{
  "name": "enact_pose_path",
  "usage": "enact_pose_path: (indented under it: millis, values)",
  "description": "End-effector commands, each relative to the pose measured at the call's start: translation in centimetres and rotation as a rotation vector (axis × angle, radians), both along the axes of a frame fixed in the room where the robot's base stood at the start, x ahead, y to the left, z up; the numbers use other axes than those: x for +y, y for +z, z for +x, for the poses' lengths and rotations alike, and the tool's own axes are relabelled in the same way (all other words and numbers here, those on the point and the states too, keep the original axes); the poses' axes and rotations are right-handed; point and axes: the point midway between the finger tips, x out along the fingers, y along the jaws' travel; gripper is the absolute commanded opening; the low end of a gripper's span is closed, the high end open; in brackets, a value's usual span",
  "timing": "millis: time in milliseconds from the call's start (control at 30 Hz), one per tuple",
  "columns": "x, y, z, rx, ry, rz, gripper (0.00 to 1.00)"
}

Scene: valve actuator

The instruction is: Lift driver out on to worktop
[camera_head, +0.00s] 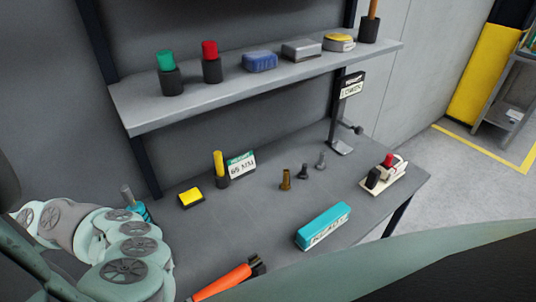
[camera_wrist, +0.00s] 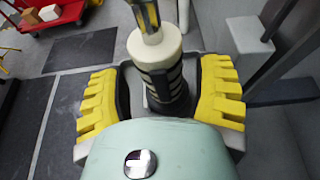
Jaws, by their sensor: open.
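In the wrist view my gripper (camera_wrist: 160,88) is open, with its yellow ribbed fingers to the left and right of an upright dark cylinder with pale bands (camera_wrist: 163,82). A cream collar and a yellow-and-black part sit at its top. Gaps show between it and both fingers. It may be the driver; its lower end is hidden by my wrist housing. The grey worktop (camera_head: 270,208) shows in the head view. My gripper is not clearly seen there.
The worktop holds a yellow-topped holder (camera_head: 221,170), a yellow pad (camera_head: 190,197), several small fittings, a teal box (camera_head: 323,226) and a switch block (camera_head: 383,173). An orange-handled tool (camera_head: 222,282) shows at the front. A shelf (camera_head: 270,75) with several items overhangs the back. Bare worktop lies mid-left.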

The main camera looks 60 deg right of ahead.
Motion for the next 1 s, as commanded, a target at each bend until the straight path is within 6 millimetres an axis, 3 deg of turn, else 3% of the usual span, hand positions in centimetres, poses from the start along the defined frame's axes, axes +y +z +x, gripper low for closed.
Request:
enact_pose_path:
  millis: [200, 500, 533, 1000]
  values:
    - [2.1, -0.6, 0.7, 0.0, 0.004, 0.001, 0.64]
    - [2.4, -0.9, 0.8, -0.001, 0.005, 0.0, 0.64]
    - [2.4, -0.9, 0.8, 0.0, 0.004, 0.0, 0.69]
    - [2.4, -0.9, 0.8, 0.0, 0.002, 0.0, 0.2]
